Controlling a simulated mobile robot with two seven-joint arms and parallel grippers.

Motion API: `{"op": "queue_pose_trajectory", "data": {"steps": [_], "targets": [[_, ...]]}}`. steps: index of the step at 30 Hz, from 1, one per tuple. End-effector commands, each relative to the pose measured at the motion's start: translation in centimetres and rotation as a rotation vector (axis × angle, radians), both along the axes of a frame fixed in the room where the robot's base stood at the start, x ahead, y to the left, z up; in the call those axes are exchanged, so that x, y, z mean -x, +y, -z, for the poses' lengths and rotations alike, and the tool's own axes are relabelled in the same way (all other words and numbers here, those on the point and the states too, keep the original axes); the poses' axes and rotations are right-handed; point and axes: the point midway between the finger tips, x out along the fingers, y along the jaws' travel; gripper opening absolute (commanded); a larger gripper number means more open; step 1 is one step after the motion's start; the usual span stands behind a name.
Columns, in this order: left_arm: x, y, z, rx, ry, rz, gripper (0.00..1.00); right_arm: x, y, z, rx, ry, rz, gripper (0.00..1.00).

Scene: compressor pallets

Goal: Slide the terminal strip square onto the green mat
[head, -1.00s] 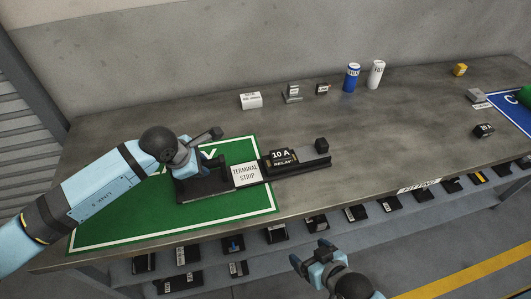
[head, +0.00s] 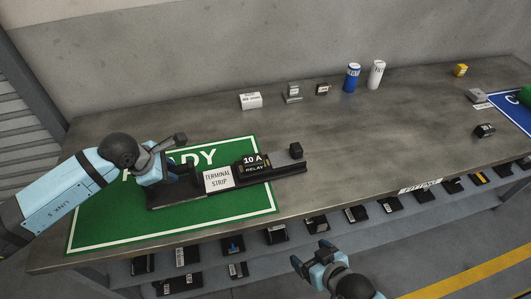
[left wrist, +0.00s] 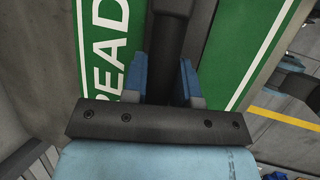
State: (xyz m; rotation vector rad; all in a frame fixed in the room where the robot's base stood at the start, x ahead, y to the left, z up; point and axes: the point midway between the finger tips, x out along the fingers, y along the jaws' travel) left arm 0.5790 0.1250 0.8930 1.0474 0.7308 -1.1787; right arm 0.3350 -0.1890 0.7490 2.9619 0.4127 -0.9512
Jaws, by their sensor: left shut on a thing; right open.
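The terminal strip (head: 217,181) is a long dark rail with a white "TERMINAL STRIP" label, a black "10 A RELAY" block and a small black cube near its right end. Its left and middle parts lie over the green mat (head: 110,229); its right end sticks out past the mat's right border onto bare table. It looks roughly parallel to the mat's front edge. My left gripper (head: 172,172) is shut on the strip's upright dark post at the left end; the left wrist view shows this post (left wrist: 168,60) between the blue fingers. My right gripper (head: 318,255) is open and empty before the table.
A white box (head: 251,100), small grey and dark blocks, a blue can (head: 352,77) and a white can (head: 376,74) stand along the back. A blue mat (head: 510,110) is at far right. Mid-table is clear. A shelf below the front edge holds several dark parts.

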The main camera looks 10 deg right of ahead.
Motion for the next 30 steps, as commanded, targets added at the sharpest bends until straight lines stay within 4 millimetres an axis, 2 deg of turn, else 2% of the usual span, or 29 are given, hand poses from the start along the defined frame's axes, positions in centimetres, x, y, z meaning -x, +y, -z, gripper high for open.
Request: {"op": "queue_pose_trajectory", "data": {"steps": [1, 8, 9, 12, 13, 23, 26, 30], "targets": [[0.1, 0.2, 0.5, -0.008, 0.007, -0.002, 0.0, 0.0, 0.0, 0.0, -0.002, 0.0, 0.001, 0.84], [0.1, 0.2, 0.5, -0.009, 0.008, -0.002, 0.0, 0.1, 0.2, 0.1, -0.007, 0.002, 0.005, 0.84], [0.1, 0.2, 0.5, -0.009, 0.008, -0.002, 0.31, 0.1, 0.2, 0.0, -0.008, 0.002, 0.006, 0.84], [0.1, 0.2, 0.4, -0.007, 0.006, -0.001, 0.54, 0.0, 0.2, -0.1, -0.008, -0.001, 0.005, 0.84], [0.1, 0.1, 0.4, -0.006, 0.005, -0.001, 0.56, 0.0, 0.2, 0.0, -0.007, -0.001, 0.005, 0.84], [0.1, 0.2, -0.3, -0.002, 0.001, 0.0, 0.56, 0.1, 0.1, 0.0, -0.005, 0.001, 0.003, 0.84], [0.4, 0.7, -1.3, -0.002, 0.001, 0.0, 0.56, 0.1, 0.1, 0.0, -0.005, 0.001, 0.003, 0.84], [1.1, 1.8, -3.9, -0.003, -0.001, 0.0, 0.56, 0.1, 0.1, 0.0, -0.004, 0.001, 0.003, 0.84]]}}
